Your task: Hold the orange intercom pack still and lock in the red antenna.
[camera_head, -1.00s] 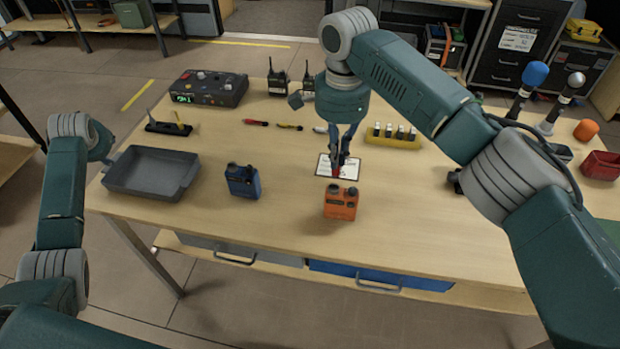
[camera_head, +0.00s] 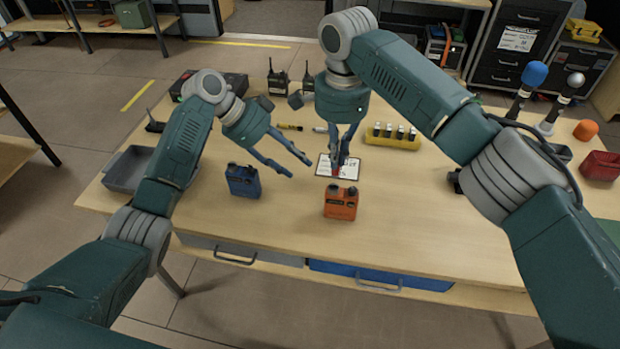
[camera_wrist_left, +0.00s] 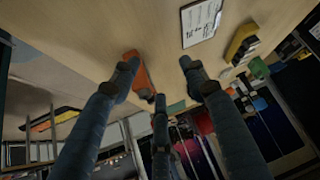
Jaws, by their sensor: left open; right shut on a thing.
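The orange intercom pack (camera_head: 341,203) stands upright on the table, in front of a white card (camera_head: 350,168). My right gripper (camera_head: 339,160) points down over the card, just behind the pack, shut on a small red piece (camera_head: 336,171) that looks like the red antenna; the fingers mostly hide it. My left gripper (camera_head: 299,169) is open and empty, above the table between the blue pack and the orange pack, apart from both. In the left wrist view its spread fingers (camera_wrist_left: 158,72) show, and an orange body (camera_wrist_left: 141,76) is partly hidden behind one finger.
A blue pack (camera_head: 243,180) stands left of the orange one, below my left arm. A yellow holder (camera_head: 393,137) with several upright pieces is behind right. A grey tray (camera_head: 124,172) sits at the left edge, partly hidden. The table front right of the orange pack is clear.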

